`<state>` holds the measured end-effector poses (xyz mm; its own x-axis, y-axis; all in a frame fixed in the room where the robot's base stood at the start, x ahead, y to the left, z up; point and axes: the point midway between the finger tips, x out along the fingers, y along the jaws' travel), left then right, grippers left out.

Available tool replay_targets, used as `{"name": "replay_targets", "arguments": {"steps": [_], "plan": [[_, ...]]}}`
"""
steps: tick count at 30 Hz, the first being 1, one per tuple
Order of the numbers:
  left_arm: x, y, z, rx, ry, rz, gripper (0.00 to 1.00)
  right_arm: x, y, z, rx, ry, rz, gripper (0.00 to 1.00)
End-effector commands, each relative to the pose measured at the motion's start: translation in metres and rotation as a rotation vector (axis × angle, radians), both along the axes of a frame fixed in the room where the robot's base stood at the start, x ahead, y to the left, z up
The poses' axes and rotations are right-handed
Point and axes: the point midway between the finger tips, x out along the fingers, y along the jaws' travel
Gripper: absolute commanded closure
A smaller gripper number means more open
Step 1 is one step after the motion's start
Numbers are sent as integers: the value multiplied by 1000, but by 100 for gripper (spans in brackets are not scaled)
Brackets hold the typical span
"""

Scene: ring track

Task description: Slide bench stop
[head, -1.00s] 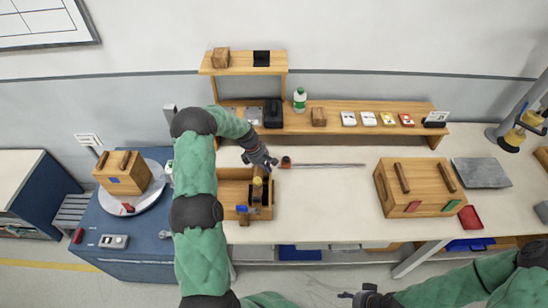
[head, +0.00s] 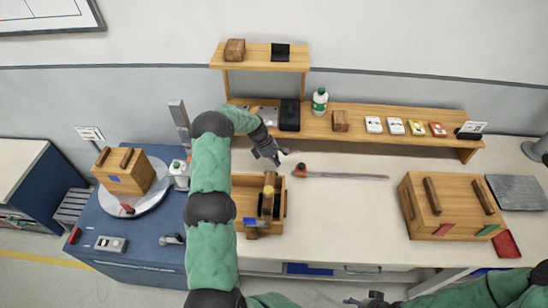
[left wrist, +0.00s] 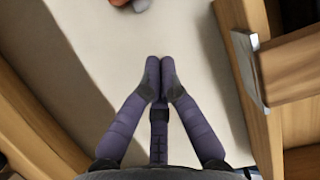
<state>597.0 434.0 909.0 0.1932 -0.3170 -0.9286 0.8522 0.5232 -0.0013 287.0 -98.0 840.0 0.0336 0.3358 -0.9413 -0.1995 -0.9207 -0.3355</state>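An orange-brown knob-like piece (head: 300,170) sits at the left end of a thin grey rod (head: 345,176) on the pale bench top (head: 345,220). I cannot tell for sure whether this is the bench stop. My left gripper (head: 279,162) is just left of and behind the knob, apart from it in the picture. In the left wrist view its fingers (left wrist: 160,65) are together with nothing between them, over bare bench top. A bit of an orange thing (left wrist: 128,3) shows at that view's top edge. My right gripper (head: 368,301) is at the bottom edge, its fingers unclear.
An open wooden box (head: 246,184) with a dark and yellow tool stands just in front of my left gripper. A lidded wooden box (head: 450,200) is at right. A shelf (head: 365,128) with a bottle (head: 320,101) and small packs runs behind. The middle bench is clear.

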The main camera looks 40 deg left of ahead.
Motion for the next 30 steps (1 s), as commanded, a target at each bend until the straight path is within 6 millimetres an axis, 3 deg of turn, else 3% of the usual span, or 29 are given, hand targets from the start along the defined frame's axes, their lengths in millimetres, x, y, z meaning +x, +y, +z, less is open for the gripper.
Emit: {"name": "replay_targets", "arguments": {"steps": [7,15,30], "plan": [[9,-16,-44,-1,1,-2,100,0,0,-2,0,0,0,44],[26,-44,-41,1,-2,-2,100,0,0,2,0,0,0,44],[30,-49,-41,1,-1,-1,100,0,0,2,0,0,0,44]]}}
